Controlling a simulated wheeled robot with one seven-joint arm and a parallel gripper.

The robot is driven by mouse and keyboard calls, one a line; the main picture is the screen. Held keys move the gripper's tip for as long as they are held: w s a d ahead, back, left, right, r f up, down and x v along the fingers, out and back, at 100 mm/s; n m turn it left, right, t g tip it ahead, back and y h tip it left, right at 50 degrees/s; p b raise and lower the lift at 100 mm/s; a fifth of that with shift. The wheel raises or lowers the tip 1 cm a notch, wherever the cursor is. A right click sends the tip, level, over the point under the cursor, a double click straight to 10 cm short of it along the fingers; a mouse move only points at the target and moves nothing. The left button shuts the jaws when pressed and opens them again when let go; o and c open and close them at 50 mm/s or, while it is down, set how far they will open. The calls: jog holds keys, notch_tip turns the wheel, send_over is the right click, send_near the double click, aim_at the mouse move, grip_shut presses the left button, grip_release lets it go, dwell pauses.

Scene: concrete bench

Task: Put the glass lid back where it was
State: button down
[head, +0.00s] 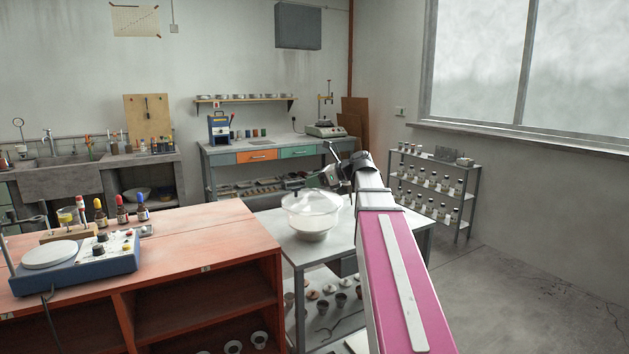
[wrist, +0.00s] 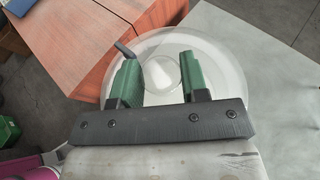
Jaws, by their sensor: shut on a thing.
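The clear glass lid (head: 312,201) is at the white bowl (head: 313,236) on the pale bench, in the middle of the head view. I cannot tell if its rim touches the bowl. My gripper (head: 317,181) is above the lid, shut on its knob. In the wrist view the lid (wrist: 224,58) is a see-through disc under my gripper (wrist: 158,72), whose green fingers stand on both sides of the pale knob. The exact contact is hard to see.
The orange bench (head: 200,235) at left carries a blue hotplate device (head: 85,268) and dropper bottles (head: 122,211). The pale bench top (head: 345,255) is clear around the bowl. A shelf rack of jars (head: 432,188) stands at right, with open floor in front.

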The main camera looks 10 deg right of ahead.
jog(key=c, duration=0.6)
grip_release()
jog(key=shift+c, duration=0.2)
jog(key=shift+r, duration=0.65)
jog(key=v, duration=1.2)
